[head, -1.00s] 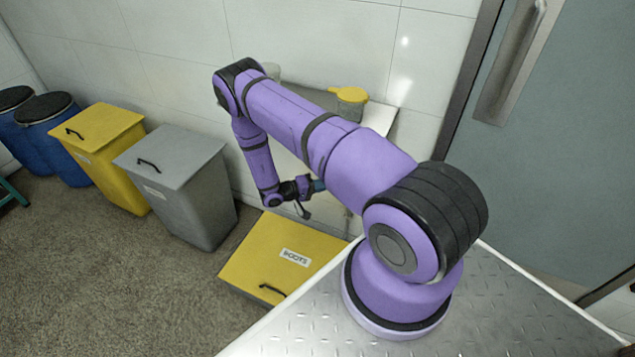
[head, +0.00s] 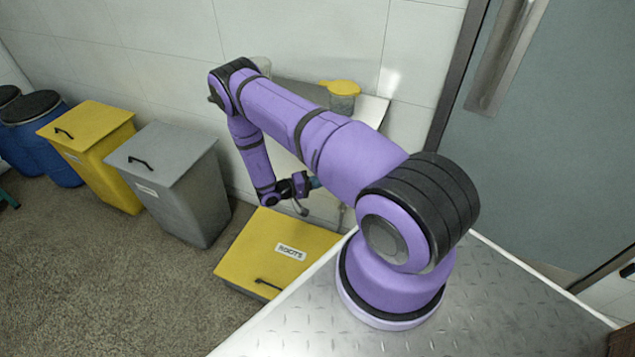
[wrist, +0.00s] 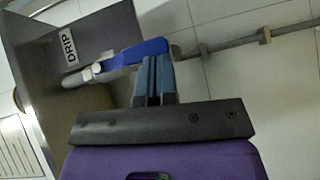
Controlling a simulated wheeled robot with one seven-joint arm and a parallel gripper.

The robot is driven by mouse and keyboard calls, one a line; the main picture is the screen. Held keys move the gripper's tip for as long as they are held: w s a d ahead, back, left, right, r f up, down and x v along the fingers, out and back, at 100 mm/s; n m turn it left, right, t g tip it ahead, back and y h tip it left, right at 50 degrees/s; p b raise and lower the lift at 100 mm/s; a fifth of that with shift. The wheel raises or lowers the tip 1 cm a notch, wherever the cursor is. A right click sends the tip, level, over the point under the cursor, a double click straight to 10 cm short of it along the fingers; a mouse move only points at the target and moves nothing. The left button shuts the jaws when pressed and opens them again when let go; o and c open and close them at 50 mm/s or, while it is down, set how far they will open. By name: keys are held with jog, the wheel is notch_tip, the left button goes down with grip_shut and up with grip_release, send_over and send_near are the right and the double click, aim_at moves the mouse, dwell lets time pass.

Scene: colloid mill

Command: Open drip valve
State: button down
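The drip valve has a blue lever (wrist: 140,51) in the wrist view, beside a "DRIP" label (wrist: 68,46) on a dark grey panel. The lever lies slanted across the picture, rising to the right, with a pale fitting (wrist: 82,77) at its left end. My gripper (wrist: 154,60) has its two blue-grey fingers close together, with only a thin dark line between them. The fingertips are at the lever's right part; I cannot tell whether they touch it. In the head view my gripper (head: 314,183) is low by the wall, and my arm hides much of the area around it.
A thin pipe (wrist: 235,42) runs right from near the lever. A yellow-lidded bin (head: 275,250) stands below my gripper, with a grey bin (head: 165,155) and a yellow bin (head: 88,125) to the left. A yellow-capped container (head: 342,92) stands behind my arm.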

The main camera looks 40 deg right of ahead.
jog(key=shift+a, duration=0.1)
jog(key=v, duration=1)
jog(key=shift+w+a, duration=0.2)
jog(key=shift+a, duration=0.05)
jog(key=shift+w, duration=0.1)
